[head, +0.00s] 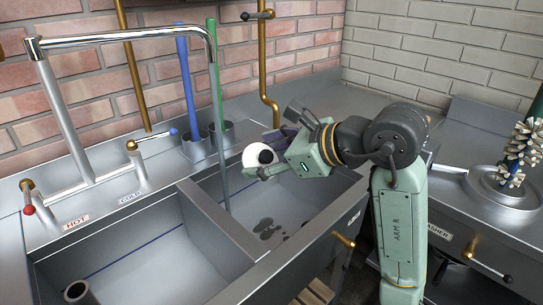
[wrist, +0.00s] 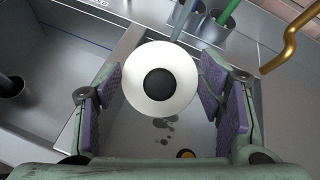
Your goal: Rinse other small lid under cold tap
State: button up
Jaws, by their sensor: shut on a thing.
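My gripper (wrist: 162,95) is shut on a small white round lid (wrist: 161,78) with a black knob at its centre. In the head view the lid (head: 250,156) is held above the right basin (head: 300,195), its knob side facing my wrist. The chrome tap (head: 130,37) has its spout end above the basins' rear side. A thin grey-green streak (head: 226,185), looking like running water, drops into the right basin, left of the lid. The lid appears apart from it in the head view.
The left basin (head: 130,262) has an upright pipe (head: 77,292). Blue (head: 187,75) and green (head: 212,40) handles stand in cups behind the sink. A brass pipe (head: 266,75) runs down the brick wall. A bristled brush column (head: 520,150) stands at right.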

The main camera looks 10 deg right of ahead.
aim_at(254, 150)
jog(key=w+a, duration=0.1)
jog(key=w+a+f, duration=0.1)
jog(key=w, duration=0.1)
jog(key=w+a, duration=0.1)
jog(key=shift+w+a+f, duration=0.25)
jog(key=shift+w+f, duration=0.1)
jog(key=shift+f, duration=0.05)
jog(key=w+a+f+b, duration=0.1)
jog(key=w+a, duration=0.2)
jog(key=w, duration=0.2)
jog(key=shift+a+f, duration=0.3)
jog(key=shift+f, duration=0.1)
dwell(4.3)
jog(key=shift+s+a+v, duration=0.2)
jog(key=shift+s+v, duration=0.05)
jog(key=shift+v, duration=1.6)
jog(key=shift+s+a+v, duration=0.15)
jog(key=shift+s+v, duration=0.1)
jog(key=shift+v, duration=1.6)
jog(key=shift+s+a+v, duration=0.2)
jog(key=shift+v, duration=1.6)
jog(key=shift+f, duration=0.2)
